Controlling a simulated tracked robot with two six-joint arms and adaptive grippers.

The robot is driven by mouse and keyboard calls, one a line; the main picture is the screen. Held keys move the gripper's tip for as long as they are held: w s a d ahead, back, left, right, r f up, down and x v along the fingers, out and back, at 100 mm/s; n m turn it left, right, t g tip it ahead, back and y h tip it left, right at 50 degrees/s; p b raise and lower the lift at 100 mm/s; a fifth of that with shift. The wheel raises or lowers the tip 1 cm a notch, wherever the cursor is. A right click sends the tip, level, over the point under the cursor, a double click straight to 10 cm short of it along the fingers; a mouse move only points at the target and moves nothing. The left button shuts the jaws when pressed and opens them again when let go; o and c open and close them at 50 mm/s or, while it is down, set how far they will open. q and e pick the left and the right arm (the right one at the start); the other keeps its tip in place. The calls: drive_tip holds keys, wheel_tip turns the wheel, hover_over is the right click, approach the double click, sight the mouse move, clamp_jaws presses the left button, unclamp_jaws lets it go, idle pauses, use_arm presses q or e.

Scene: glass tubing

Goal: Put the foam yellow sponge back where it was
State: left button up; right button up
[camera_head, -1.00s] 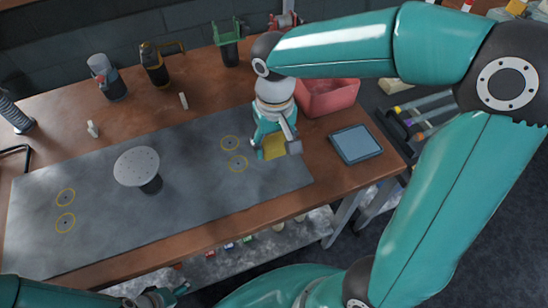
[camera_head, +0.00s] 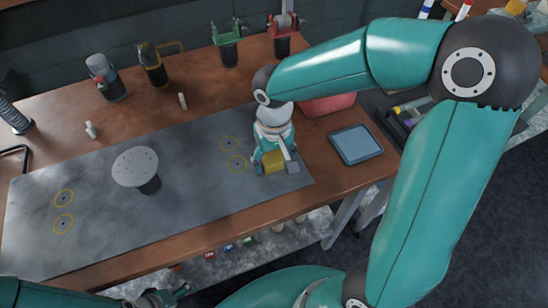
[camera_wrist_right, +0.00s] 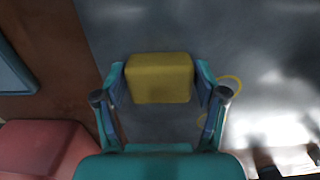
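The yellow foam sponge (camera_head: 274,161) is a small block between the fingers of my right gripper (camera_head: 275,165), over the right end of the grey mat (camera_head: 200,215). In the right wrist view the sponge (camera_wrist_right: 160,78) fills the space between the fingertips of my right gripper (camera_wrist_right: 160,88), with a finger against each side. I cannot tell whether its underside touches the mat. My left gripper (camera_head: 165,297) shows only partly at the bottom edge, and its fingers are not clear.
A blue-grey tray (camera_head: 356,144) lies right of the mat, and a red bin (camera_head: 328,105) stands behind it. A perforated round disc on a stand (camera_head: 136,166) occupies the mat's middle. Yellow rings mark the mat. Tools stand along the back; the mat's front is clear.

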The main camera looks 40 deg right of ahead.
sight(274, 158)
drive_tip(key=shift+o, duration=0.7)
wheel_tip(274, 158, up, 12)
drive_tip(key=p, duration=0.1)
drive_tip(key=shift+r, duration=0.15)
idle(0.4)
